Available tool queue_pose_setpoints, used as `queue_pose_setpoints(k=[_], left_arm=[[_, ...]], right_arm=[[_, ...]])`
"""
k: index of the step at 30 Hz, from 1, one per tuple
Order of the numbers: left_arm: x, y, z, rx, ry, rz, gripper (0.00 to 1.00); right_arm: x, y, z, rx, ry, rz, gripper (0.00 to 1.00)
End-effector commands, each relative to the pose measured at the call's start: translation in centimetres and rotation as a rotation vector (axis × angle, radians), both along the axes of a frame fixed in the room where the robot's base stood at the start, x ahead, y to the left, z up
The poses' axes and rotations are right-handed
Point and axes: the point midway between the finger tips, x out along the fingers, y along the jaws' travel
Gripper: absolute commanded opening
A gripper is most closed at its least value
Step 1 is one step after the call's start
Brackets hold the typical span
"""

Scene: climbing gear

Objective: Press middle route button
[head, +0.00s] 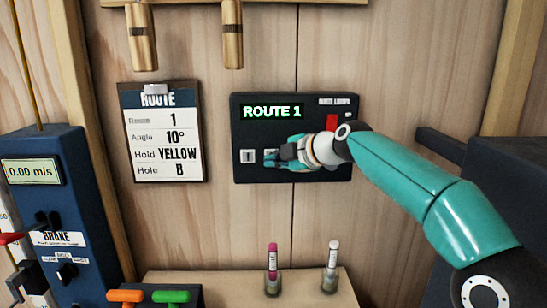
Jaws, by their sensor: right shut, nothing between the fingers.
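A black route panel (241,125) is on the wooden wall, with a green-lit display (272,112) reading "ROUTE 1". My right gripper (270,160) is shut and empty, at the panel's lower middle, in front of the button row. I cannot tell whether it touches a button. The gripper and wrist hide the rest of the row. My left gripper is not in view.
A route card (163,133) reading Route 1, 10°, YELLOW, B hangs left of the panel. A red part (332,122) shows on the panel's right side. Two small tubes (272,262) (332,260) stand on a ledge below. A blue brake box (45,190) is at left.

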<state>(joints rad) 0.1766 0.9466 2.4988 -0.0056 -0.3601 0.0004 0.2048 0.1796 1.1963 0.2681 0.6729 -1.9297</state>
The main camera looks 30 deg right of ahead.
Motion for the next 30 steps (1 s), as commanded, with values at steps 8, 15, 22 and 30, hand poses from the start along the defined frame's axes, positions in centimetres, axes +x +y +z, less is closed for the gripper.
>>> queue_pose_setpoints(k=[8,15,22,30], left_arm=[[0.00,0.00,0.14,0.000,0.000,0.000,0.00],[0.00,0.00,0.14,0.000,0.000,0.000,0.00],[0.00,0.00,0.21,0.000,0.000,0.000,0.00],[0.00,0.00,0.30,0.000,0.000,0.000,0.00]], right_arm=[[0.46,-0.28,0.05,0.000,0.000,-0.001,0.00],[0.45,-0.29,0.04,0.000,0.000,-0.001,0.00],[0.61,-0.43,0.05,0.000,0.000,-0.001,0.00],[0.89,-0.61,0.00,0.000,0.002,-0.002,0.00]])
